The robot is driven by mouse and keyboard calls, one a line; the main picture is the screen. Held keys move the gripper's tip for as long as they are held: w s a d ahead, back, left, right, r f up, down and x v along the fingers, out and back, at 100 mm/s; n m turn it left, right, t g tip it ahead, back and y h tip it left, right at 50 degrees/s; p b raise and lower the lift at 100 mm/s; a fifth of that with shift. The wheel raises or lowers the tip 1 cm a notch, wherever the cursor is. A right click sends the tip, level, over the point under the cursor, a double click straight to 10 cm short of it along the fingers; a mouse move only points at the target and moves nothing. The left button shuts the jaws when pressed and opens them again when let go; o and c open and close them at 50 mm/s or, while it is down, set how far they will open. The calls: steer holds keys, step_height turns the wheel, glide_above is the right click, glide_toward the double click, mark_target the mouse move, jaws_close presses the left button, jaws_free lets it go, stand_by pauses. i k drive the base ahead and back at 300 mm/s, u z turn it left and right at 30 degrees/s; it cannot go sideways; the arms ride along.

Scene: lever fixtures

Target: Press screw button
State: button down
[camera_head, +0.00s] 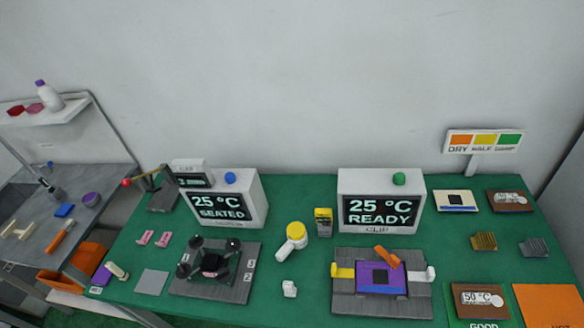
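Two white display boxes stand at the back of the green table. The left box (250,190) reads "25 °C SEATED" and has a blue button (230,178) on top; the small label under its screen is too small to read. In front of it a grey fixture (238,285) holds a dark part with several black knobs. The right box (345,181) reads "25 °C READY" and "CLIP", with a green button (399,179) on top. Before it a grey fixture (350,304) holds a purple part (370,275) with an orange lever (386,257). My gripper is not in view.
A red-knobbed lever (126,183) stands left of the left box. A yellow-and-white tool (295,235) and a yellow-black box (323,221) sit between the fixtures. A "DRY HALF DAMP" sign (485,141) stands at the back right. A grey side bench (105,178) is at left.

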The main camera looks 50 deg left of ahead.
mark_target(230, 178)
steer(key=z, duration=1.35)
steer(key=k, duration=0.7)
steer(key=u, duration=2.4)
steer(key=i, duration=1)
steer(key=z, duration=0.05)
